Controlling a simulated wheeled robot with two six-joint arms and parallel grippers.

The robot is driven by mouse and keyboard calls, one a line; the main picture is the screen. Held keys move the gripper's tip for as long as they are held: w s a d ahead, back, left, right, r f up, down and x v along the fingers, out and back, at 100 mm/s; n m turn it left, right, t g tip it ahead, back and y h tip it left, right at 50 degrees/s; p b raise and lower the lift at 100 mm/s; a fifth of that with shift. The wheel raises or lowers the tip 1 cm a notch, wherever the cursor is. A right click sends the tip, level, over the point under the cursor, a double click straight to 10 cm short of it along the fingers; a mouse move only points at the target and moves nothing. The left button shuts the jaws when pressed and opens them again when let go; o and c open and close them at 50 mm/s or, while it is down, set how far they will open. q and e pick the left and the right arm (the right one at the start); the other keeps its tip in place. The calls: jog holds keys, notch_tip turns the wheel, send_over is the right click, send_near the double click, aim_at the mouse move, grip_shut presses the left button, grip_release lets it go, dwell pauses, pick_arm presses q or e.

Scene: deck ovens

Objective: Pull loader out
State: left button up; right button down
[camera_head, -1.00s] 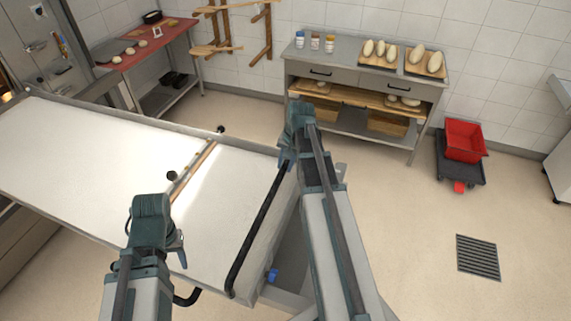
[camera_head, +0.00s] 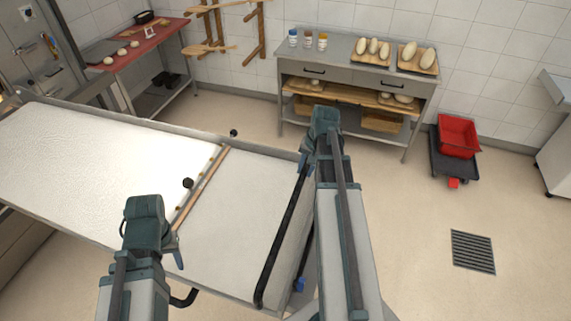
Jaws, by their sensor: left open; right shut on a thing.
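The loader (camera_head: 95,150) is a long, flat, white-topped bed with grey side rails, reaching from the oven side at the left towards me. A wooden crossbar (camera_head: 203,187) with dark knobs lies across it. A black handle bar (camera_head: 284,237) runs along its near right end. My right gripper (camera_head: 306,164) is shut on the far end of the handle; its fingers are partly hidden by the wrist. My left gripper (camera_head: 176,252) is open above the loader bed, left of the handle and apart from it.
A grey worktable (camera_head: 352,75) with loaves stands at the back. A red crate (camera_head: 457,136) sits on a dark dolly at the right. A red-topped table (camera_head: 140,50) is at the back left. The floor right of the loader is clear around a drain grate (camera_head: 472,252).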

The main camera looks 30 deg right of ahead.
pick_arm(q)
jog(key=shift+w, duration=0.1)
pick_arm(e)
jog(key=s+d, duration=0.8)
jog(key=s, duration=0.1)
jog(key=shift+s+d, duration=0.15)
jog(key=shift+s, duration=0.25)
jog(key=c, duration=0.9)
grip_release()
jog(key=shift+s+d, duration=0.1)
pick_arm(q)
jog(key=shift+d, duration=0.1)
pick_arm(e)
jog(key=shift+o, duration=1.2)
